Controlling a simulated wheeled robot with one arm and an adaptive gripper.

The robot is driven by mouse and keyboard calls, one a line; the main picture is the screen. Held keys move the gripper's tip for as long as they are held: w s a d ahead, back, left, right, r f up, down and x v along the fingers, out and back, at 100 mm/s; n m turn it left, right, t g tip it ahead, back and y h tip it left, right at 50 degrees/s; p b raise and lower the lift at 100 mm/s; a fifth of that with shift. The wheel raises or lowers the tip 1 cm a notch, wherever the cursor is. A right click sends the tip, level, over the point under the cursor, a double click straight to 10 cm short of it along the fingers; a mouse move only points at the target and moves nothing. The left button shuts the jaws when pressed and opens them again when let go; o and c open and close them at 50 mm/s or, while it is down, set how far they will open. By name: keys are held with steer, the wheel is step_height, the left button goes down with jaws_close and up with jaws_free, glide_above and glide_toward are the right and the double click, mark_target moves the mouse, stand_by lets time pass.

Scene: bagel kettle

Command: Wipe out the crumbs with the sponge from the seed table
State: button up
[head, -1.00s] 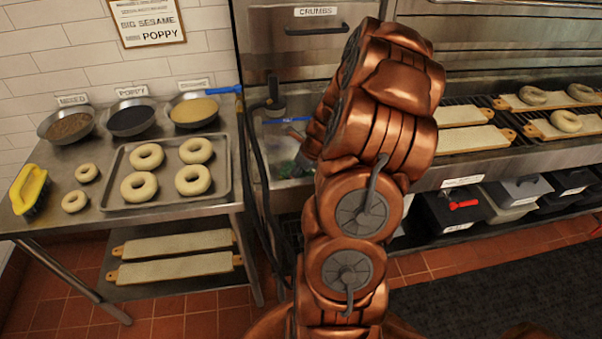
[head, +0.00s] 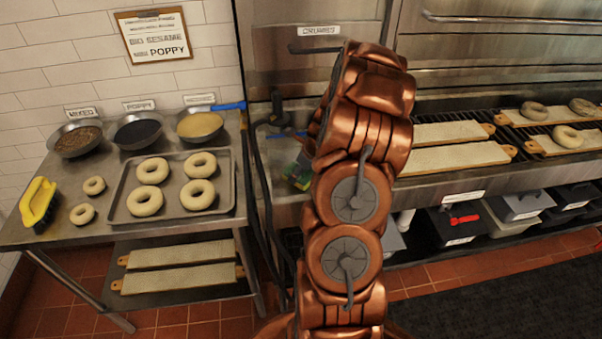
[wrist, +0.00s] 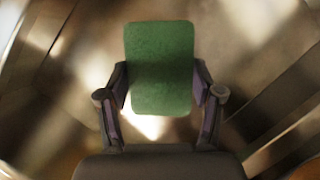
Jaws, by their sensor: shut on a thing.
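My gripper (wrist: 160,88) is shut on a green sponge (wrist: 160,65), one finger on each side of it. The seed table bears mixed (head: 76,138), poppy (head: 138,131) and sesame (head: 199,125) bowls, a tray (head: 118,204) of bagels and two loose small bagels. I cannot make out crumbs on it at this size.
A yellow-and-black tool (head: 38,203) lies at the table's left edge. A blue-handled tool (head: 229,106) lies by the sesame bowl. Dark hoses (head: 256,185) hang between table and sink. Boards (head: 465,157) and bagels sit on the grill at right.

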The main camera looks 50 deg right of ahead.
steer(key=shift+w+d+r+p, duration=0.15)
steer(key=shift+w+d+p, duration=0.25)
steer(key=shift+w, duration=0.2)
steer(key=shift+w+d+f, duration=0.2)
steer(key=shift+w+d, duration=0.2)
steer(key=shift+w, duration=0.05)
steer(key=shift+p, duration=0.35)
steer(key=shift+r+p, duration=0.15)
steer(key=shift+p, duration=0.2)
